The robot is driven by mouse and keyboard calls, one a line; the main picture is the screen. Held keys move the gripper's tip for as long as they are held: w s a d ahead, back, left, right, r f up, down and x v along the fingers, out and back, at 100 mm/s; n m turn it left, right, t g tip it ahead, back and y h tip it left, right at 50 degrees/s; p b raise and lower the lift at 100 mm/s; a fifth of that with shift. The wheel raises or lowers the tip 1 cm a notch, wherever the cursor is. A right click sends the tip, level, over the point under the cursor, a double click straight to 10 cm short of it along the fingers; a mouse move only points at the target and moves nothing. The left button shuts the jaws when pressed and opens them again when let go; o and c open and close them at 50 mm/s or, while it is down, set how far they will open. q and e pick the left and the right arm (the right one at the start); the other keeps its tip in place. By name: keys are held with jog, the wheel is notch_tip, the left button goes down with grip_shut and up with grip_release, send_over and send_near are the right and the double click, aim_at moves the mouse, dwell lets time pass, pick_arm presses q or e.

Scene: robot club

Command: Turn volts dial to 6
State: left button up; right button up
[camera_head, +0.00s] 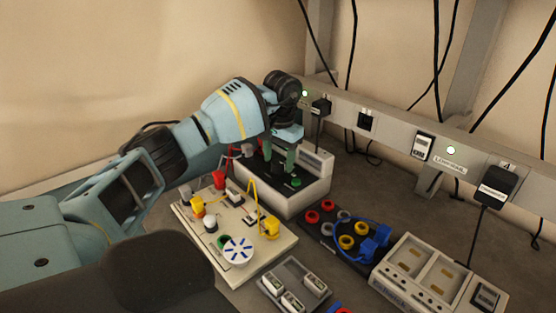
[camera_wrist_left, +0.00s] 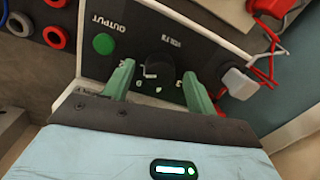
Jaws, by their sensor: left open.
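The power supply (camera_head: 313,188) is a white box with a dark sloping front panel, standing at the back of the bench. In the left wrist view its panel shows a round black volts dial (camera_wrist_left: 161,66) under the word VOLTS, beside a green OUTPUT button (camera_wrist_left: 104,44). The numbers around the dial are partly hidden, so I cannot read its setting. My left gripper (camera_head: 282,155) is over the panel. In the left wrist view its green fingers (camera_wrist_left: 155,80) are apart, one on each side of the dial, with gaps to it. My right gripper is not in view.
A cream circuit board (camera_head: 222,258) with yellow leads and a white fan stands in front of the power supply. Red, grey and yellow rings (camera_head: 346,242) lie on a dark tray to its right. A battery charger (camera_head: 425,272) is further right. Sockets and hanging cables line the wall.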

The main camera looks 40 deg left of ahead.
pick_arm(q)
jog(key=shift+f, duration=0.55)
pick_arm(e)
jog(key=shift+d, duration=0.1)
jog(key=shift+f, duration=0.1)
pick_arm(q)
jog(key=c, duration=1)
